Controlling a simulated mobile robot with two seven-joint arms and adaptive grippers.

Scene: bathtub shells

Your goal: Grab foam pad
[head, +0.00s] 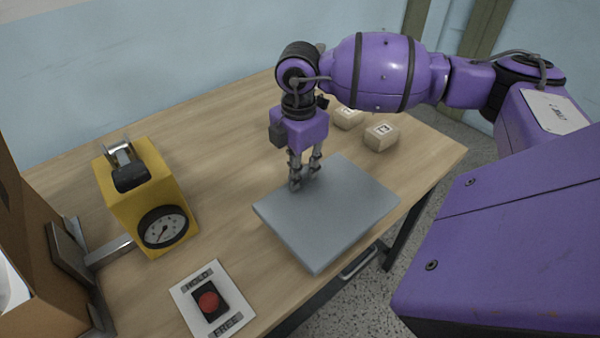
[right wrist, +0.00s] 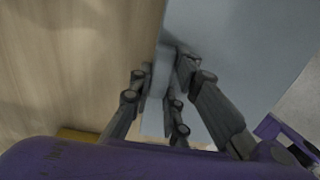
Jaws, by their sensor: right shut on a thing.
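The foam pad (head: 335,215) is a flat grey slab on the wooden table in the head view, near the table's front edge. It also shows in the right wrist view (right wrist: 235,50) as a blue-grey sheet. My right gripper (head: 304,182) points down at the pad's back left edge. Its fingers are shut on that edge; they also show in the right wrist view (right wrist: 165,95) on either side of it. In the head view the pad looks slightly raised or level on the table; I cannot tell which. My left gripper is not in view.
A yellow device with a dial (head: 150,195) stands at the left on the table. A panel with a red button (head: 209,302), marked HOLD and FREE, lies at the front. Two small boxes (head: 381,135) (head: 347,118) sit behind the pad. The table's back left is clear.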

